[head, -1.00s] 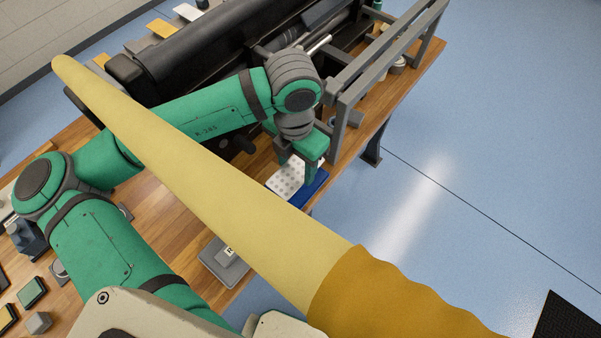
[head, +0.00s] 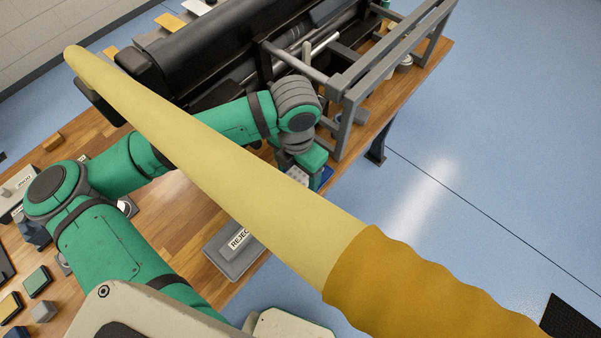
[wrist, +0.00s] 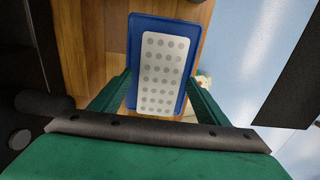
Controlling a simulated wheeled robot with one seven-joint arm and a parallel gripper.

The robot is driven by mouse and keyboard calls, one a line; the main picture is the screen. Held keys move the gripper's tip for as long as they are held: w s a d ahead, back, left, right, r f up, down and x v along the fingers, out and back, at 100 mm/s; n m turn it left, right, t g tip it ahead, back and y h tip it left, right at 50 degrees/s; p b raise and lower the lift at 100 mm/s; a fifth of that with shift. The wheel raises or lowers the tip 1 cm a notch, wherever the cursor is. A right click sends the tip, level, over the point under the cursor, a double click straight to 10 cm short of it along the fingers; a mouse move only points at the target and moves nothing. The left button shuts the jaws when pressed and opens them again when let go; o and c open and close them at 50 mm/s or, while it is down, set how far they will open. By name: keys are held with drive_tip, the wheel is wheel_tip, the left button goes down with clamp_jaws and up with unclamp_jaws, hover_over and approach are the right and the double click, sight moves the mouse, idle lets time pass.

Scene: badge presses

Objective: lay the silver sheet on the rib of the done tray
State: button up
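A pale sheet with rows of grey dots (wrist: 165,75) lies over a blue tray (wrist: 137,35) in the wrist view; I take it for the silver sheet. Its tilt and any rib beneath it cannot be made out. My gripper (wrist: 160,74) is open, its green fingers on either side of the sheet with blue showing between them and it. In the head view a corner of the sheet (head: 297,175) and of the blue tray (head: 327,176) show beside my wrist; my arm hides the rest. No done label is visible.
A grey metal frame (head: 345,120) and a black press roller (head: 225,50) stand close beyond my wrist. A grey reject tray (head: 232,262) sits at the table's front edge. A long yellow bar (head: 220,165) crosses the head view. Blue floor lies right of the table.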

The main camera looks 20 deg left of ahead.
sight(297, 178)
drive_tip(key=shift+r, duration=0.1)
wheel_tip(297, 178, up, 12)
idle(0.7)
drive_tip(key=shift+a+r, duration=0.1)
drive_tip(key=shift+w, duration=0.1)
idle(0.4)
